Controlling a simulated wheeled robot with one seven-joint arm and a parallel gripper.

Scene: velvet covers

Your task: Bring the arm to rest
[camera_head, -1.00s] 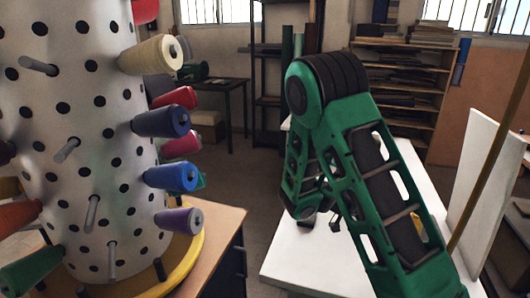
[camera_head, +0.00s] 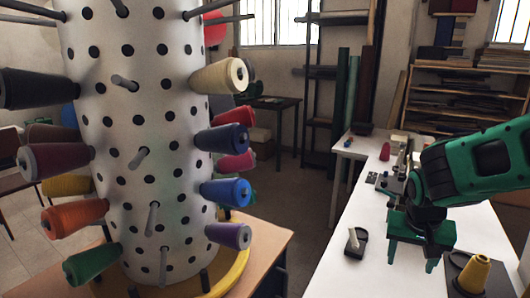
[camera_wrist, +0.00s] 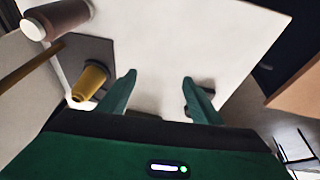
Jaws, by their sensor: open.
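My green arm reaches in from the right in the head view. My gripper (camera_head: 413,264) points down above the white table (camera_head: 330,282), its two fingers spread with nothing between them. The fingers also show apart and empty in the wrist view (camera_wrist: 158,92). A yellow spool (camera_head: 474,272) stands on a dark square base close to the right of my gripper; it shows in the wrist view (camera_wrist: 90,82) left of the fingers. A small dark holder with a pale piece (camera_head: 354,243) lies on the table left of my gripper.
A white dotted column (camera_head: 140,150) with pegs and several coloured spools stands on a yellow ring (camera_head: 236,262) at the left. A brown spool (camera_wrist: 58,18) shows in the wrist view. A dark machine (camera_head: 394,180) and a red spool (camera_head: 385,152) are farther back on the table.

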